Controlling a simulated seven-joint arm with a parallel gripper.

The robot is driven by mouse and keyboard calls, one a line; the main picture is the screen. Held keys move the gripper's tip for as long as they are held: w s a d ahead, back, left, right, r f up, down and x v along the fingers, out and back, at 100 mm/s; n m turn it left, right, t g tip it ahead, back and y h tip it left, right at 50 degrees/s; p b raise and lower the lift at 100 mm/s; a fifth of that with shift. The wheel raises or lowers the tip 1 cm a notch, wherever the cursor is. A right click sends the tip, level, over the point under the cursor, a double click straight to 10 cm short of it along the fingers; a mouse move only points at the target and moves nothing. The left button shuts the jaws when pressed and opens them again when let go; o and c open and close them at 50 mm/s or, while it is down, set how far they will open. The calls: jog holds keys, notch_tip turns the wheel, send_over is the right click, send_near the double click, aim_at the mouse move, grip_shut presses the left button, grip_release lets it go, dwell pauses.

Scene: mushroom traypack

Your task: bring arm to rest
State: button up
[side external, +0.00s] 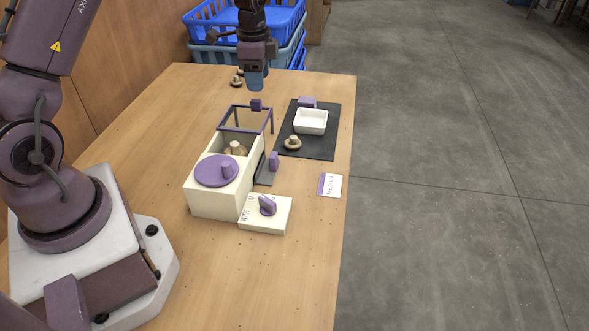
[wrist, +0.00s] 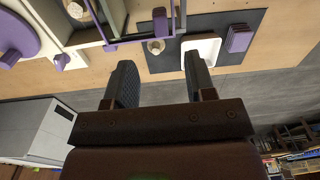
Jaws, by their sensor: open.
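My gripper (side external: 256,84) hangs fingers-down above the far part of the table, beyond the cream box with the purple frame. In the wrist view my gripper (wrist: 158,68) has its two dark fingers spread apart, with nothing between them. A white tray (side external: 311,122) sits on a dark mat (side external: 320,148), with a mushroom (side external: 292,143) on the mat in front of it. In the wrist view the tray (wrist: 206,44) and this mushroom (wrist: 155,46) lie beyond the fingers. Another mushroom (side external: 235,148) is in the cream box (side external: 211,201).
Mushrooms (side external: 237,80) lie on the far table near my gripper. A purple block (side external: 307,102) is behind the tray. A purple round lid (side external: 215,171) tops the box; a dial box (side external: 265,215) stands in front. Blue crates (side external: 236,22) stand behind the table. The table's front is clear.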

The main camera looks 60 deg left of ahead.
jog(key=s+d+r+n+t, duration=0.1)
jog(key=s+d+r+n, duration=0.1)
jog(key=s+d+r, duration=0.35)
jog(key=s+d+r+n+t, duration=0.25)
jog(key=d+r, duration=0.35)
jog(key=r, duration=0.4)
jog(key=s+d+r+n+t, duration=0.1)
jog(key=s+d+n, duration=0.1)
jog(key=s, duration=0.5)
jog(key=s+d+r+n, duration=0.2)
jog(key=s+d, duration=0.3)
jog(key=s, duration=0.3)
jog(key=shift+t, duration=0.35)
jog(key=shift+o, duration=0.3)
